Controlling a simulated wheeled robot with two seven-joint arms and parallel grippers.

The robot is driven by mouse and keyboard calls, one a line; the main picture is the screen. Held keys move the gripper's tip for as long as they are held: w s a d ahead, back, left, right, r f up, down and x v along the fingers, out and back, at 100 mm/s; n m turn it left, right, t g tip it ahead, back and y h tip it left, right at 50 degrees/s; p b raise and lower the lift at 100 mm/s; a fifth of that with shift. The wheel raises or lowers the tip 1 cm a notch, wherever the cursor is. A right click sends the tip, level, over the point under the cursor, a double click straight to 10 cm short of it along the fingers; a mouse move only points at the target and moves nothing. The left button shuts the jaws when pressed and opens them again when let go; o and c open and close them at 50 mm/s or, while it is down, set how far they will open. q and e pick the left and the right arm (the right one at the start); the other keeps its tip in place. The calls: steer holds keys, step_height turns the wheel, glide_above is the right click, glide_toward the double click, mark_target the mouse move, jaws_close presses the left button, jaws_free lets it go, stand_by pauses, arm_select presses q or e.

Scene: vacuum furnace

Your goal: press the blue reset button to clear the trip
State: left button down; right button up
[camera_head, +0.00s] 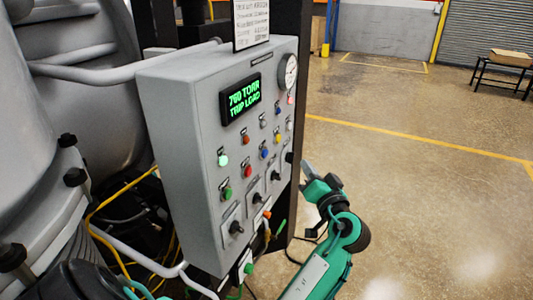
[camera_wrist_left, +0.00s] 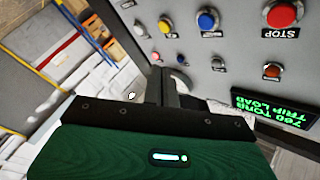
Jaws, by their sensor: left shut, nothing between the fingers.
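A blue button (camera_head: 265,145) is on the front of the grey control panel (camera_head: 180,140), among several coloured buttons. In the left wrist view a large blue button (camera_wrist_left: 207,20) is at the top, between a yellow button (camera_wrist_left: 165,25) and the red STOP button (camera_wrist_left: 283,13). A smaller blue button (camera_wrist_left: 182,58) is below it; I cannot read their labels. My left gripper (camera_head: 307,168) is shut and empty beside the panel's right edge, apart from the blue buttons. Its fingers (camera_wrist_left: 164,84) also show in the left wrist view. My right gripper is not in view.
The green display (camera_head: 241,98) reads TRIP LOAD, with a round gauge (camera_head: 288,71) at its right. Selector switches (camera_head: 236,228) line the lower panel. A grey handrail (camera_head: 100,72) and yellow cables (camera_head: 105,215) lie left. The floor at right is open around a table (camera_head: 503,68).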

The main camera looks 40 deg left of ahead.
mark_target(265, 154)
arm_select(q)
steer(key=s+a+p, duration=0.1)
steer(key=s+a, duration=0.1)
steer(key=a, duration=0.6)
steer(key=shift+p, duration=0.4)
steer(key=shift+d, duration=0.1)
stand_by(0.6)
stand_by(0.8)
steer(key=shift+a, duration=0.45)
